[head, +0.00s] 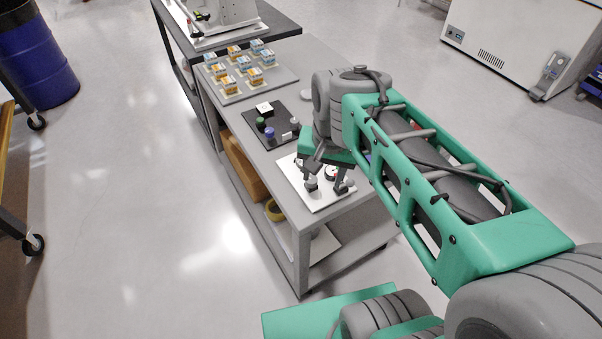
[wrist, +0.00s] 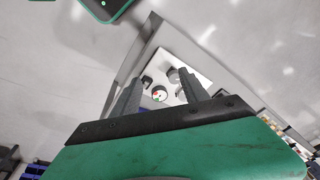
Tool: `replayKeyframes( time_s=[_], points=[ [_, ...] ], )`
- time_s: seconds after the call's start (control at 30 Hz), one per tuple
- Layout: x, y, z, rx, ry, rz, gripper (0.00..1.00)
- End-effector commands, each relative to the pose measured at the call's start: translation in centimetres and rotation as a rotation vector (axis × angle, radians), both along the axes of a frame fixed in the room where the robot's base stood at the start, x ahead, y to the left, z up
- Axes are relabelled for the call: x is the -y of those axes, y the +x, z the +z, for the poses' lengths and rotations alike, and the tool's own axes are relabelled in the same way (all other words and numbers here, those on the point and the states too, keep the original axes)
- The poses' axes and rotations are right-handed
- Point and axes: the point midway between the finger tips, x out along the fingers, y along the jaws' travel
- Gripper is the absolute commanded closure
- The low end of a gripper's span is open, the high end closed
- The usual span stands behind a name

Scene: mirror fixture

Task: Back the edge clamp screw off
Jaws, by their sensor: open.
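The mirror fixture appears to be the white plate (head: 318,204) near the front end of the grey bench, partly hidden under my gripper. In the wrist view the white plate (wrist: 165,58) carries several small dark and grey knob-like parts and a round dial (wrist: 159,96) with red and green marks. I cannot tell which part is the edge clamp screw. My gripper (head: 328,180) points down above the plate. In the wrist view its two dark fingers (wrist: 161,88) are spread, with the dial and knobs seen between and beyond them. Nothing shows held between them.
On the grey bench (head: 315,50), a dark panel (head: 286,141) holds a white block and green and blue knobs. Behind it a grey board (head: 285,79) holds several orange and blue blocks. A cardboard box (head: 246,171) sits on the lower shelf. Open floor lies left.

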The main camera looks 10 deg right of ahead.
Motion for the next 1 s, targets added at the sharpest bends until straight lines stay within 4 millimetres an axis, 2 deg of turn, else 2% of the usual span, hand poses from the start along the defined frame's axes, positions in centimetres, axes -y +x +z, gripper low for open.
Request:
replayKeyframes(
  time_s=[0.03,0.1,0.2,0.3,0.47,0.7,0.8,1.0],
  points=[
    [0.0,2.0,-1.3,-0.042,0.022,-0.139,0.48],
    [-0.1,4.4,-2.0,-0.092,0.046,-0.346,0.48],
    [-0.2,7.1,-3.0,-0.143,0.062,-0.585,0.48],
    [-0.3,8.4,-3.5,-0.169,0.065,-0.723,0.48],
    [-0.3,8.7,-5.0,-0.175,0.067,-0.765,0.48],
    [-0.2,8.6,-9.5,-0.174,0.067,-0.765,0.48],
    [-0.1,8.7,-10.6,-0.172,0.068,-0.765,0.48],
    [-0.1,8.7,-11.1,-0.17,0.069,-0.765,0.48]
  ],
)
